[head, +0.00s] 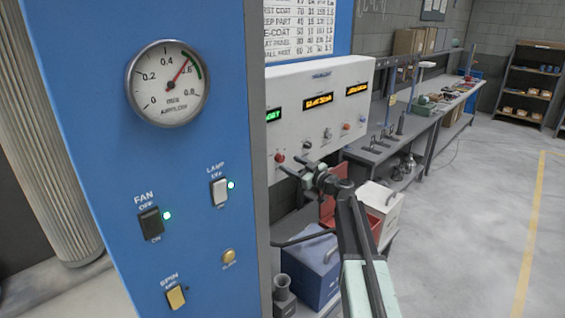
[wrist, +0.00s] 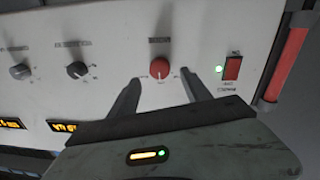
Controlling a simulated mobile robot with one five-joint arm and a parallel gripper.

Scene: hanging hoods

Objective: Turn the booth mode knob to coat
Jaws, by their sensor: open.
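A white control panel (head: 318,125) with a row of knobs shows in the head view. A red knob (wrist: 160,69) with a pale pointer mark sits between my gripper's spread fingers in the wrist view. It also shows in the head view (head: 280,158), near the panel's left end. The printing around it is too small to read, so I cannot confirm that it is the booth mode knob or read its setting. My gripper (wrist: 160,81) is open, with one finger on either side of the red knob; contact is not clear. In the head view my gripper (head: 296,168) is in front of the panel.
Dark knobs (wrist: 77,70) and a grey knob (wrist: 20,72) share the row. A red switch (wrist: 232,68) with a green light is on the other side. The blue cabinet (head: 110,110) stands close left of my arm.

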